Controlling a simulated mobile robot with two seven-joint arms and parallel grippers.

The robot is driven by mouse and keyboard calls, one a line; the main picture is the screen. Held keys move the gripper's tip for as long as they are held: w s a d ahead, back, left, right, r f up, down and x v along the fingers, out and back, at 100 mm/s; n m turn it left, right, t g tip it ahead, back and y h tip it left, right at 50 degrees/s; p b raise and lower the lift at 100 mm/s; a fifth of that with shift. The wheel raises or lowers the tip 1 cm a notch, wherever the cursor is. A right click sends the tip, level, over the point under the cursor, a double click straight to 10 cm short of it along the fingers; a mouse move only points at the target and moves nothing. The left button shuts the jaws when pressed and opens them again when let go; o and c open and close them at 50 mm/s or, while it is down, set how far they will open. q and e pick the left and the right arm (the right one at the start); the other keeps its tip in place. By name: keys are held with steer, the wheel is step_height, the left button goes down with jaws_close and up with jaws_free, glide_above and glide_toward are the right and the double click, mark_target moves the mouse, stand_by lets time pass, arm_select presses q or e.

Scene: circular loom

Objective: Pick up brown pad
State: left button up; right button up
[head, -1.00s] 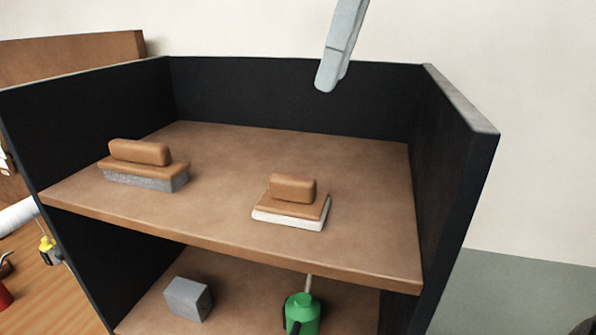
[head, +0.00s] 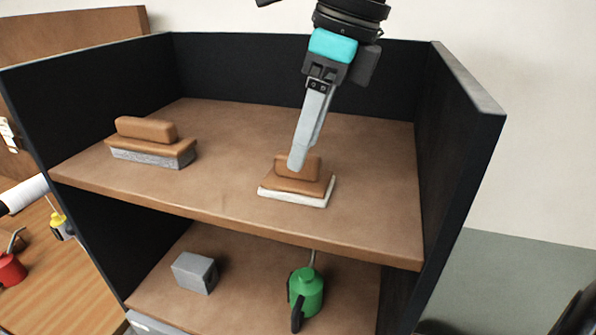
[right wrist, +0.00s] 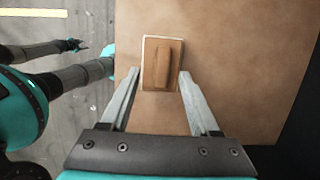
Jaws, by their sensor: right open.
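A small brown pad (head: 300,184) with a raised brown handle and a white underside lies on the top shelf, right of the middle. It also shows in the right wrist view (right wrist: 162,66), with its handle running lengthwise. My right gripper (head: 297,164) reaches down from above, its near finger overlapping the pad's handle in the head view. In the right wrist view the gripper (right wrist: 160,76) is open, with one fingertip on each side of the pad's near part. I cannot tell whether the fingers touch it. My left gripper is not seen in the head view.
A longer brown block with a handle and grey underside (head: 150,146) lies left on the same shelf (head: 230,170). Dark walls (head: 462,150) enclose the shelf at sides and back. Below are a grey block (head: 193,272) and a green can (head: 307,290).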

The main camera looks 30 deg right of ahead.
steer(key=shift+x, duration=1.5)
steer(key=shift+w, duration=0.1)
steer(key=shift+c, duration=0.2)
steer(key=shift+r, duration=0.1)
jaws_close()
